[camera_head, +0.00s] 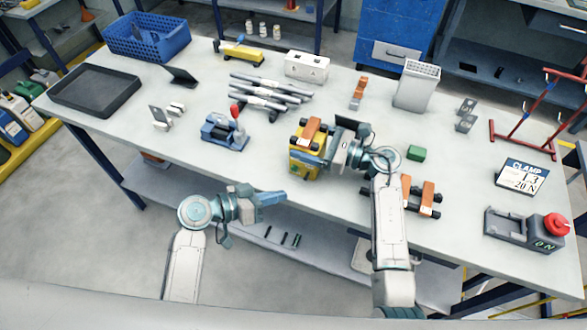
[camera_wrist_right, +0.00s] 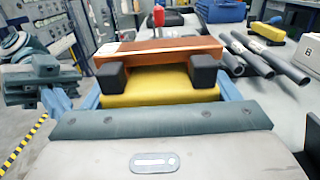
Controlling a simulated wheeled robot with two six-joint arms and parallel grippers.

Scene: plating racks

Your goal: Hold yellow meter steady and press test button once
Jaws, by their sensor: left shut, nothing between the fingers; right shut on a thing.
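The yellow meter (camera_head: 296,171) stands near the front edge of the table, with an orange-brown block and dark pads on its top. My right gripper (camera_head: 318,160) is shut on it from the right. In the right wrist view the yellow meter (camera_wrist_right: 160,86) sits between the blue fingers, below the orange-brown block. My left gripper (camera_head: 280,198) is shut and empty, in front of the table edge, just below and left of the meter and apart from it. My left arm also shows in the right wrist view (camera_wrist_right: 40,82).
A blue clamp device with a red knob (camera_head: 224,130) stands left of the meter. Grey rods (camera_head: 268,92) lie behind it. A CLAMP 20 N sign (camera_head: 522,177) and a red-knobbed box (camera_head: 525,232) are at the right. An orange-topped fixture (camera_head: 425,197) is beside my right arm.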

